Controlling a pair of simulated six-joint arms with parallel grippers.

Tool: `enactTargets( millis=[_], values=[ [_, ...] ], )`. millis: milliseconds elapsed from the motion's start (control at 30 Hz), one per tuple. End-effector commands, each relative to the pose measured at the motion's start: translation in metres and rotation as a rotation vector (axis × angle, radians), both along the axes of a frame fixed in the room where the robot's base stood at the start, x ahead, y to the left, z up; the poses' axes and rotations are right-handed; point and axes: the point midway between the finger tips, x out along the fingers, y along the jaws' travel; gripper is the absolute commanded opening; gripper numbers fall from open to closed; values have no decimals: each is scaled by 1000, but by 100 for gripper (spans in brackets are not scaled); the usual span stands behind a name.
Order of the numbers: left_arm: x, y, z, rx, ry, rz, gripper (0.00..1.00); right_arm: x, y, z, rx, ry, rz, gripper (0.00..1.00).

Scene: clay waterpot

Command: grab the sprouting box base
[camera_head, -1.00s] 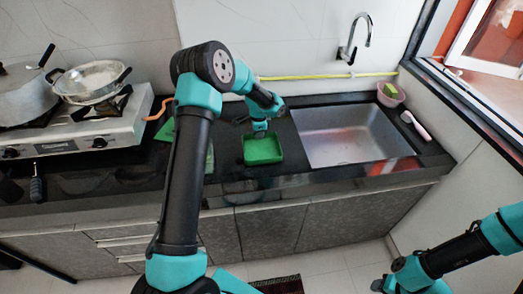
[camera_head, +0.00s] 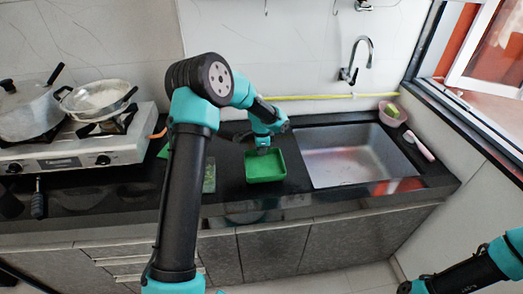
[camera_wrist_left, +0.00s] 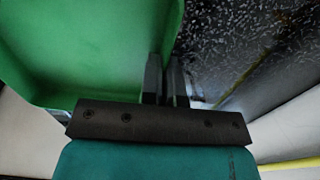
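The sprouting box base appears to be the shallow green tray (camera_head: 265,168), which sits on the dark counter left of the sink. My left gripper (camera_head: 263,149) points down at the tray's back edge. In the left wrist view, the two fingers (camera_wrist_left: 166,82) are close together at the rim of the green tray (camera_wrist_left: 90,50). One finger is on the inner side of the wall and the other is outside, with the thin wall between them.
Other green pieces (camera_head: 209,176) lie partly hidden behind my left arm. A steel sink (camera_head: 345,160) is to the right, with a tap (camera_head: 355,65) above. A stove (camera_head: 75,150) with a pot (camera_head: 28,110) and pan (camera_head: 97,98) is at left. A pink bowl (camera_head: 393,115) stands at far right.

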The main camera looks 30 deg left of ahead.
Motion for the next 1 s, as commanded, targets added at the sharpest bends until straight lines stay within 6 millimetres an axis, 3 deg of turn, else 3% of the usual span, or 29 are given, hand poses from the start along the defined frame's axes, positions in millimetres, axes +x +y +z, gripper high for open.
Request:
enactTargets(
  millis=[600, 1000],
  values=[
    [-104, -63, 12, 0, 0, -3, 0, 0, 0, 0, 0, 0, 0, 43],
    [-120, -72, 13, 0, 0, 0, 0, 0, 0, 0, 0, 0, 0, 43]
  ],
)
